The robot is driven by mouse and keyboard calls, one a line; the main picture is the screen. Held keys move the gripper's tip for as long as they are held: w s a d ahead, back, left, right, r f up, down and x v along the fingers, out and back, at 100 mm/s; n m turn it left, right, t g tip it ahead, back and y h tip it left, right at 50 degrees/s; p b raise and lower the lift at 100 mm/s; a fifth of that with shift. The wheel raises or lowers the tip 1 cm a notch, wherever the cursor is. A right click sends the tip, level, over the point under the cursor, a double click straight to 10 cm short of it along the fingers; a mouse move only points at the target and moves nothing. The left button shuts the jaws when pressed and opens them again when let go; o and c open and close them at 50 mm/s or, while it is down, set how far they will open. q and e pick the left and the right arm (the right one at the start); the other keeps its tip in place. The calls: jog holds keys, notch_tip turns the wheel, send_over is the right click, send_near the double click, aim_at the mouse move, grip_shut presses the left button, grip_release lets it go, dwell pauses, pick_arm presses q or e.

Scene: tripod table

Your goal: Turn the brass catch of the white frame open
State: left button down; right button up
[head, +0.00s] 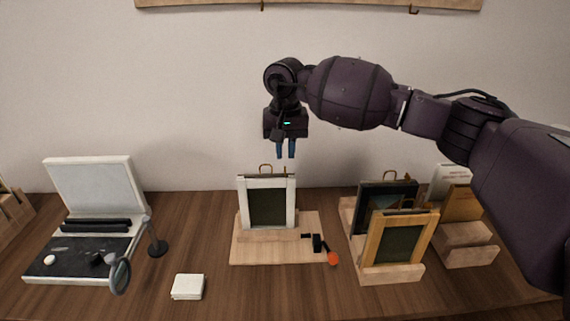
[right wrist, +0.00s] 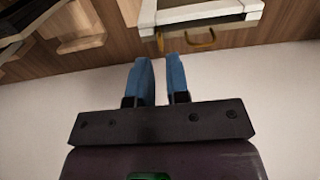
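The white frame (head: 242,205) stands upright on a wooden base on the table, its dark panel facing me. A thin brass loop (head: 265,167) shows above its top edge. In the right wrist view the white frame (right wrist: 205,13) is at the top, with a brass-coloured loop (right wrist: 201,43) at its edge; I cannot tell whether this is the catch or how it is turned. My right gripper (head: 286,151) points down above the frame's top right, apart from it. Its blue fingers (right wrist: 160,62) have a narrow empty gap. My left gripper is not in view.
A wooden base (head: 250,250) holds the frame and a small black tool with an orange end (head: 333,259). An orange-brown frame (head: 432,235) and a dark frame stand to the right. A white-lidded case (head: 95,185), a magnifier (head: 120,276) and a white block (head: 188,286) are left.

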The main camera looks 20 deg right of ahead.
aim_at(285, 168)
jog(key=shift+f, duration=2.1)
grip_shut()
